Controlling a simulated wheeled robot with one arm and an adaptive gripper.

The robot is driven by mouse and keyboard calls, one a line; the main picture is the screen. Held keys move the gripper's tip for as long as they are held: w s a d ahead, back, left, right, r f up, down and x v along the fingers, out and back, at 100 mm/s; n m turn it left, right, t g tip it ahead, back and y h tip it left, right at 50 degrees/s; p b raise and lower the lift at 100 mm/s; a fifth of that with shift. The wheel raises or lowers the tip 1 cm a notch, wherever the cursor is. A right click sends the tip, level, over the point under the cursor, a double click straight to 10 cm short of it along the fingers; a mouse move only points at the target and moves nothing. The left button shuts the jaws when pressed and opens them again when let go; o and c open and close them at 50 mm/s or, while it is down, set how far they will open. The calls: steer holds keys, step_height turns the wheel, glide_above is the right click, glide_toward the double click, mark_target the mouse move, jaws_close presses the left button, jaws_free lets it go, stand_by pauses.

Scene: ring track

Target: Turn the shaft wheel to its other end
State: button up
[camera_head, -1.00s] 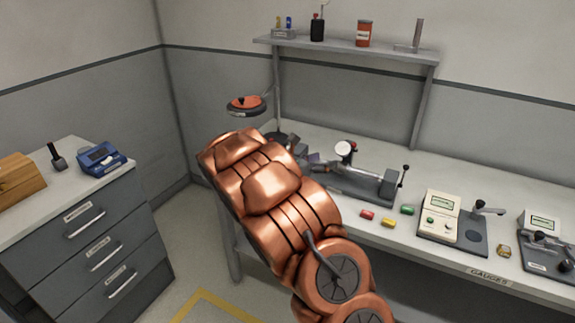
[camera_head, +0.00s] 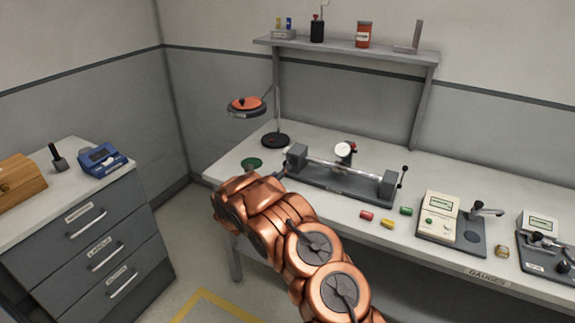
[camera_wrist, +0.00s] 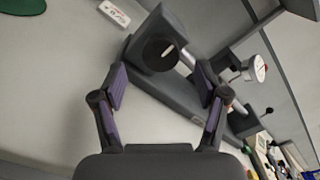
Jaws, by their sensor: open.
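The shaft fixture (camera_head: 335,188) stands on the bench, with a pale shaft (camera_head: 335,173) lying between two grey end blocks. In the wrist view, a dark round wheel (camera_wrist: 157,52) with a white mark sits on the near end block (camera_wrist: 145,40). My gripper (camera_wrist: 160,84) is open and empty, its two purple-padded fingers spread to either side below the wheel. The wheel lies ahead, between the lines of the fingers; I cannot tell exact depth, but no contact shows. In the head view my copper arm hides most of the gripper, and the wheel is not clearly visible.
A dial gauge (camera_head: 345,150) stands behind the shaft. A lever (camera_head: 403,175) rises at the fixture's right end. A green dish (camera_head: 251,164) and lamp (camera_head: 275,139) are to the left. Coloured blocks (camera_head: 387,223) and gauges (camera_head: 452,222) lie right.

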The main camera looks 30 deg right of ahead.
steer(key=shift+p+x, duration=0.8)
steer(key=shift+x, duration=2)
steer(key=c, duration=1.2)
steer(key=shift+o, duration=0.2)
